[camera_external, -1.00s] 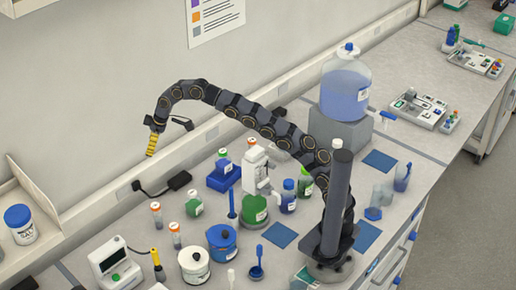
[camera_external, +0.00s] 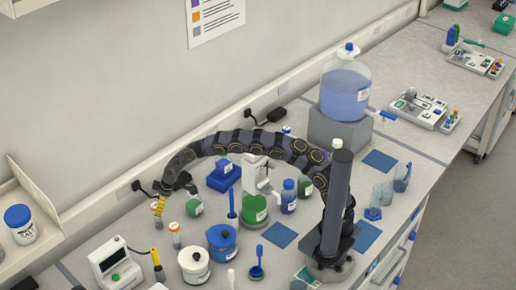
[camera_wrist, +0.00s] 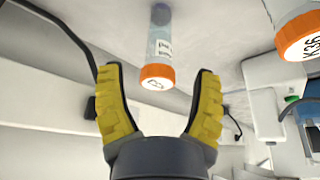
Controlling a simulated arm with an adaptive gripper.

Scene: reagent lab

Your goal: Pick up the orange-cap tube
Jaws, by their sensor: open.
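In the wrist view, an orange-cap tube marked B (camera_wrist: 158,50) shows between and beyond my fingers. My gripper (camera_wrist: 160,92) is open, with a ribbed yellow finger on each side and clear space around the cap. A second orange-cap tube marked K36 (camera_wrist: 302,30) is at the upper right, outside the fingers. In the external view my gripper (camera_external: 158,206) points down at the left, right at the place of one orange-cap tube and mostly hiding it. Another orange-cap tube (camera_external: 175,235) stands slightly nearer the camera.
A green bottle (camera_external: 194,205) stands just right of my gripper. A blue pot (camera_external: 222,242), a white pot (camera_external: 194,265) and a meter with a green button (camera_external: 115,265) stand nearer the camera. A black adapter with a cable lies behind, near the wall.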

